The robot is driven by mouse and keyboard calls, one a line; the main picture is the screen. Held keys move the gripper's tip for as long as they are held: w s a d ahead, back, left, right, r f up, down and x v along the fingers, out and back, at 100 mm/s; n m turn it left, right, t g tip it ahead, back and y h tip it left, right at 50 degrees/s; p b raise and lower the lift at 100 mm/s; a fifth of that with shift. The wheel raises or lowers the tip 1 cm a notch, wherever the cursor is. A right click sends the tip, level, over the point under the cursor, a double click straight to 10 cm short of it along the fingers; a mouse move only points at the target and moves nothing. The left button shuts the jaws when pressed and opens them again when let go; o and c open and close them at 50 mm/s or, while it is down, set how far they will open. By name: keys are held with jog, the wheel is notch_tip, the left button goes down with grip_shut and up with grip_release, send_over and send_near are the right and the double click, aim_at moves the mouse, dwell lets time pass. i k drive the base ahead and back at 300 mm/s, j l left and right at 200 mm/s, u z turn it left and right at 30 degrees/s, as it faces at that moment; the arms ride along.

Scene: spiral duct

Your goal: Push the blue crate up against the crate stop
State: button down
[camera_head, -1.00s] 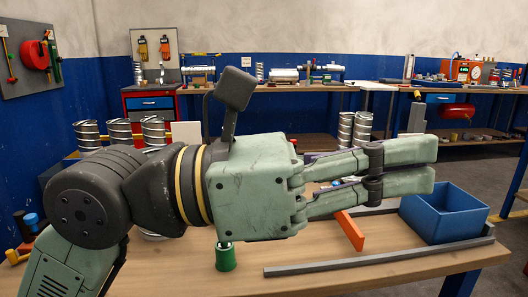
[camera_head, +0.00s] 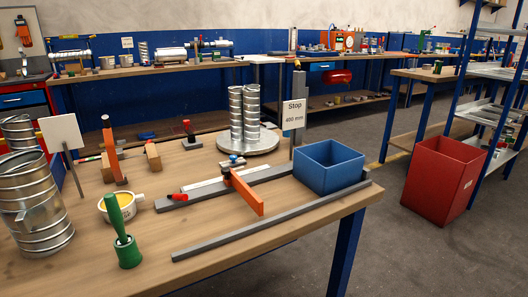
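The blue crate (camera_head: 331,177) is open-topped and looks empty. It stands upright at the right end of the wooden workbench (camera_head: 130,262), between a long grey front rail (camera_head: 270,222) and a shorter grey rear rail (camera_head: 190,199). An orange bar (camera_head: 246,193) extends from a clamp-like fitting at the rear rail, left of the crate, with a clear gap between them. It looks like the crate stop, though no label is on it. A white sign reading "Stop 400 mm" (camera_head: 293,115) stands behind the crate. My gripper is not in view now.
A green-handled tool (camera_head: 122,235), a white cup with yellow contents (camera_head: 120,208) and spiral ducts (camera_head: 38,205) occupy the bench's left. More ducts (camera_head: 244,118) stand on a round plate behind the rails. A red bin (camera_head: 442,178) stands on the floor to the right.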

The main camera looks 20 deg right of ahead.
aim_at(327, 166)
jog(key=i+l+z, duration=0.3)
jog(key=z, duration=0.2)
jog(key=i+l+z, duration=0.25)
jog(key=z, duration=0.2)
jog(key=i, duration=0.85)
